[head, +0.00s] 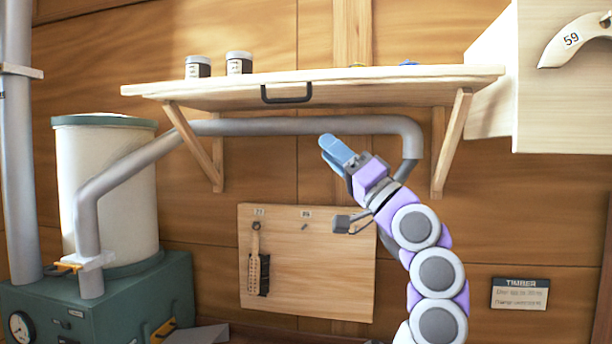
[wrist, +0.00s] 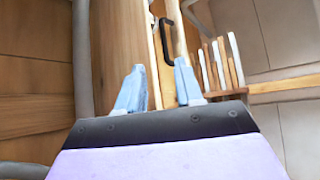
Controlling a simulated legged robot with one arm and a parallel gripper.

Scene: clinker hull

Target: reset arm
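My gripper (head: 332,150) with its light blue fingers is raised in front of the wall, a little below the wooden shelf (head: 420,75), pointing up and left. In the wrist view the two blue fingers of my gripper (wrist: 158,72) stand apart with nothing held between them. The shelf's black handle (head: 286,95) is above and left of my gripper in the head view. The handle also shows beyond the fingers in the wrist view (wrist: 166,42).
A grey pipe (head: 300,126) runs under the shelf, behind my gripper. Two small jars (head: 238,64) stand on the shelf. A pegboard panel (head: 335,285) with a hanging tool (head: 257,262) is below. A green machine (head: 110,300) stands left; a pale cabinet (head: 560,110) is right.

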